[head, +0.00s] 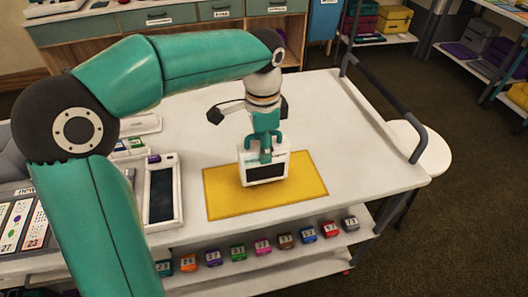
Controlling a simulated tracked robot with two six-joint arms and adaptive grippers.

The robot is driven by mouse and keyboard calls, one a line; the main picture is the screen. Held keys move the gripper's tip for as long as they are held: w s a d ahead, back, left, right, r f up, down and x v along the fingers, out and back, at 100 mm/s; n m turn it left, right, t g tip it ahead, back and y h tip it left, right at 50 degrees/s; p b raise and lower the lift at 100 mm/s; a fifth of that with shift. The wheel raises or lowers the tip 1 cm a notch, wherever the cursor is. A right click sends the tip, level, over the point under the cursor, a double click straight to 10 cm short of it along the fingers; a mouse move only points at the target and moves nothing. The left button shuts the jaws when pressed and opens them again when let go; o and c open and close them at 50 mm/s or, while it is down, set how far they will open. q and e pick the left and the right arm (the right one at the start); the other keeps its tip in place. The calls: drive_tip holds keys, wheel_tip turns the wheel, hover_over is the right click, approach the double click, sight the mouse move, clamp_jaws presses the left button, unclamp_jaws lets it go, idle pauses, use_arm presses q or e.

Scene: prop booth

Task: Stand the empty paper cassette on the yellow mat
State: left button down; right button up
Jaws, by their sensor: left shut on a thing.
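The paper cassette (265,173) is a small white box with a dark opening on the side facing me. It is upright, over the middle of the yellow mat (225,203). Its lower edge appears at or just above the mat; I cannot tell whether it touches. My left gripper (265,155) comes down from above and is shut on the top of the cassette, with its teal fingers partly covering the upper edge. My right gripper is not in view.
The white cart top (340,130) is clear around the mat. A white tray with a dark panel (161,194) lies left of it, and numbered cards (18,224) lie farther left. A dark handle (385,105) edges the right. Several numbered blocks (238,252) sit on the lower shelf.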

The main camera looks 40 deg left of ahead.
use_arm(q)
drive_tip(key=shift+f, duration=0.8)
drive_tip(key=shift+f, duration=0.15)
drive_tip(key=c, duration=0.7)
unclamp_jaws()
drive_tip(key=shift+o, duration=0.2)
wheel_tip(320, 180, up, 12)
drive_tip(key=shift+r+p, duration=0.2)
drive_tip(key=shift+p, duration=0.85)
